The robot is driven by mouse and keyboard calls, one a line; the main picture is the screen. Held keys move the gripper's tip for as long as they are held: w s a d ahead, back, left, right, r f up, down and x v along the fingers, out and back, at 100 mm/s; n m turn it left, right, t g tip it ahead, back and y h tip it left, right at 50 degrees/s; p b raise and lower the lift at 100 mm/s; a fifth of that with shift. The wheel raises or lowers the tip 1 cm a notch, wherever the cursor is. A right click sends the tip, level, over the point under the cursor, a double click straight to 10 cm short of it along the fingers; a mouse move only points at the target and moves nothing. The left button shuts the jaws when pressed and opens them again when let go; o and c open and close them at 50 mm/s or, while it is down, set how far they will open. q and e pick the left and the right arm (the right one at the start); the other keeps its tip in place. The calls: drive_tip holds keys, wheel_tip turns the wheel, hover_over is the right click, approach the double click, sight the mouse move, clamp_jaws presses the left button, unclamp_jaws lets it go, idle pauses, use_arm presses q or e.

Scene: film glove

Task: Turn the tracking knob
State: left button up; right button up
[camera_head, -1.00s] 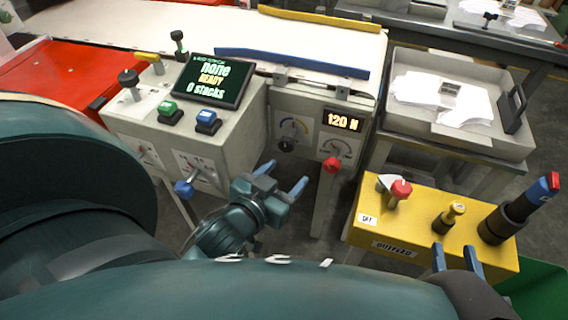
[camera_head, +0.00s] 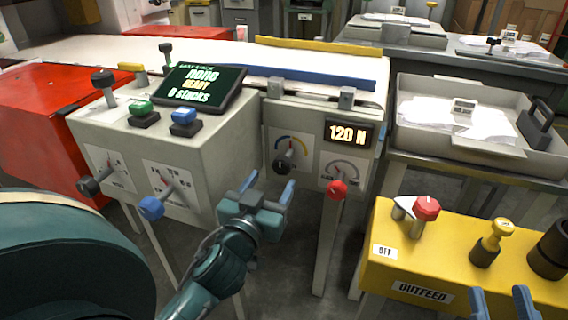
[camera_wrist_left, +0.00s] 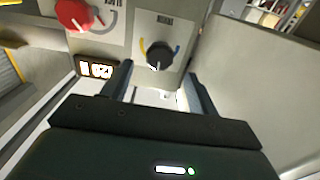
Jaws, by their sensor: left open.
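A black knob (camera_head: 281,167) sits on the front panel below a dial arc in blue and yellow. It also shows in the left wrist view (camera_wrist_left: 159,54), just beyond the fingertips; its label is too small to read surely, so I cannot confirm it is the tracking knob. My left gripper (camera_head: 267,186) is open and empty, just below and in front of this knob. In the left wrist view its two fingers (camera_wrist_left: 158,82) stand apart, aimed at the knob and not closed on it. My right gripper (camera_head: 502,304) is open at the bottom right, partly cut off.
A red knob (camera_head: 337,189) sits close right of the black one, under the 120 N display (camera_head: 348,133). The control box (camera_head: 215,155) with black and blue side knobs is to the left. A yellow outfeed box (camera_head: 400,255) stands at the right.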

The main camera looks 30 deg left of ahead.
sight(280, 168)
use_arm(q)
drive_tip(key=b+x, duration=0.1)
drive_tip(key=x, duration=0.6)
drive_tip(key=shift+w, duration=0.4)
drive_tip(key=shift+w+a, duration=0.1)
drive_tip(key=shift+w, duration=0.15)
use_arm(e)
drive_tip(key=shift+w+d+r+n+t+y, duration=0.15)
drive_tip(key=shift+r+n+y, duration=0.15)
drive_tip(key=shift+r+n, duration=0.15)
drive_tip(key=shift+w+a+r+n+t+y, duration=0.1)
drive_tip(key=shift+r+n+t+y, duration=0.05)
drive_tip(key=shift+r+n+y, duration=0.2)
drive_tip(key=shift+r, duration=0.1)
use_arm(q)
drive_tip(key=shift+c, duration=0.3)
